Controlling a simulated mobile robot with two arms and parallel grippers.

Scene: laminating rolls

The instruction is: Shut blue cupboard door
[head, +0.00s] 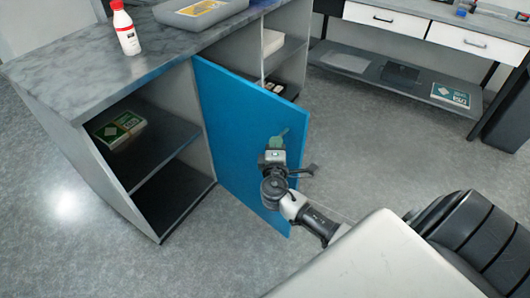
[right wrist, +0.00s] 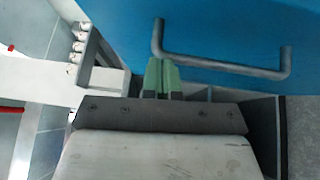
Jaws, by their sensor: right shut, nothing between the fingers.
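The blue cupboard door (head: 235,125) stands open, swung out from the grey cupboard. It hangs at the divider beside the left open shelves. My right gripper (head: 276,142), with green fingertips, is in front of the door's face, near its free edge. In the right wrist view the blue door (right wrist: 220,25) fills the top, with a grey bar handle (right wrist: 225,66) on it. The shut green fingers (right wrist: 162,76) are just below the handle's left end and hold nothing. I cannot tell whether they touch the door. My left gripper is out of view.
The cupboard top (head: 75,70) bears a red and white bottle (head: 126,30) and a grey tray (head: 195,12). A box (head: 120,128) lies on the left shelf. A workbench with white drawers (head: 385,18) stands at the back right. The floor (head: 350,150) beside the door is clear.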

